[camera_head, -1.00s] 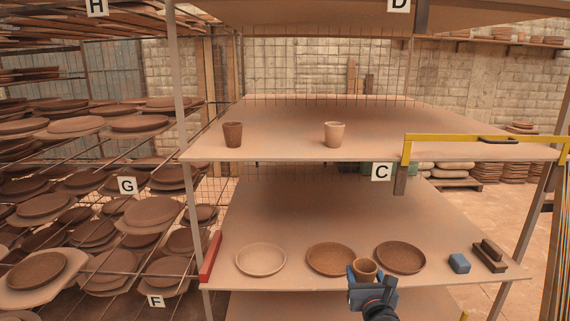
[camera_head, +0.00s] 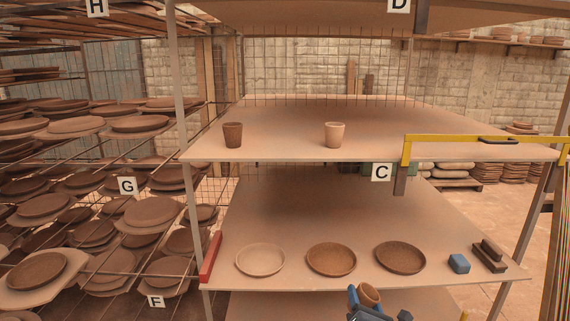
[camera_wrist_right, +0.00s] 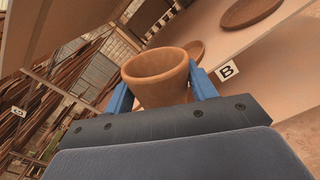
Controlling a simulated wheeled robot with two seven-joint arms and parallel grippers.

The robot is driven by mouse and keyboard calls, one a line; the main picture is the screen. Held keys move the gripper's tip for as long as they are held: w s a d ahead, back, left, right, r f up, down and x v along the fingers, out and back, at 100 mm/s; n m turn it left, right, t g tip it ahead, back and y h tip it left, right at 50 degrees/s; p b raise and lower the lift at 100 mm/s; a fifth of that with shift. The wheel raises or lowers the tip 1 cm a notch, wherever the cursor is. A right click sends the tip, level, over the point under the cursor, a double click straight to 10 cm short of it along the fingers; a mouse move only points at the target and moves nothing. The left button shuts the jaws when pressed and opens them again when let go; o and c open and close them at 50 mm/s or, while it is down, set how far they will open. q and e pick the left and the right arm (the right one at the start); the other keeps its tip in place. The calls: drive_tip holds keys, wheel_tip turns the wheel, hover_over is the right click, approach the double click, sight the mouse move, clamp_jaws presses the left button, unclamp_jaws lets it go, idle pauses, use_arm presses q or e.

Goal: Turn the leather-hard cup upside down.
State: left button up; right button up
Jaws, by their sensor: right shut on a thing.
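My right gripper (camera_head: 364,304) is at the bottom of the head view, in front of the lower shelf's front edge. Its blue fingers are shut on a small tan-brown cup (camera_head: 369,294), which appears tilted there. In the right wrist view the cup (camera_wrist_right: 158,78) sits between the two blue fingers, with its open rim showing toward the camera. Two other cups stand on the upper shelf: a dark brown one (camera_head: 233,135) and a pale tan one (camera_head: 335,135). I cannot tell from color which is leather-hard. My left gripper is not in view.
The lower shelf (camera_head: 300,215) holds a pale dish (camera_head: 260,260), two brown dishes (camera_head: 331,259) (camera_head: 401,257), a blue block (camera_head: 459,263) and a dark brush-like block (camera_head: 489,256). A red bar (camera_head: 210,257) lies at its left edge.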

drive_tip(key=m, duration=0.6)
drive_tip(key=shift+p, duration=0.3)
drive_tip(key=m, duration=0.6)
drive_tip(key=shift+p, duration=0.4)
drive_tip(key=shift+r+m+p, duration=0.1)
drive_tip(key=shift+m+p, duration=0.25)
drive_tip(key=shift+m, duration=0.85)
drive_tip(key=m, duration=0.3)
drive_tip(key=shift+m+p, duration=0.3)
drive_tip(key=shift+p, duration=0.05)
